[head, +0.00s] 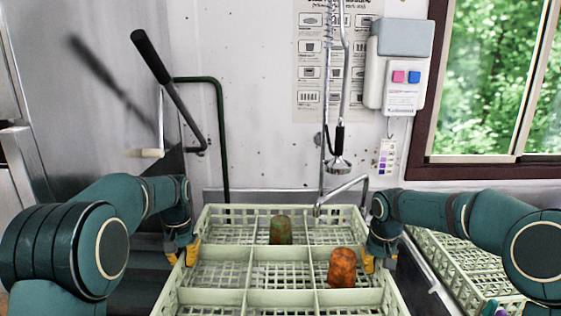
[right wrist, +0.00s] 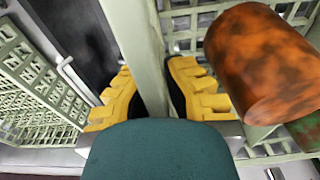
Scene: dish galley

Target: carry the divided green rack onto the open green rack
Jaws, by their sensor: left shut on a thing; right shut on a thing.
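The divided green rack (head: 247,285) is pale green, with dividers making large compartments, and sits in the middle of the head view. A green-brown tumbler (head: 281,231) and a rust-orange tumbler (head: 342,268) stand in separate compartments. My left gripper (head: 183,253) is shut on its left wall. My right gripper (head: 378,258) is shut on its right wall; the right wrist view shows yellow fingers (right wrist: 152,95) on both sides of that wall (right wrist: 135,40). I cannot tell whether the rack is lifted. The open green rack (head: 465,258) is at the right, partly hidden by my right arm.
A spray hose (head: 340,150) and a faucet (head: 340,195) are behind the divided rack. A black-handled lever (head: 152,57) and green pipe stand at the back left. A metal edge (head: 425,280) runs between the racks. Small coloured items lie at the lower right, mostly cut off.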

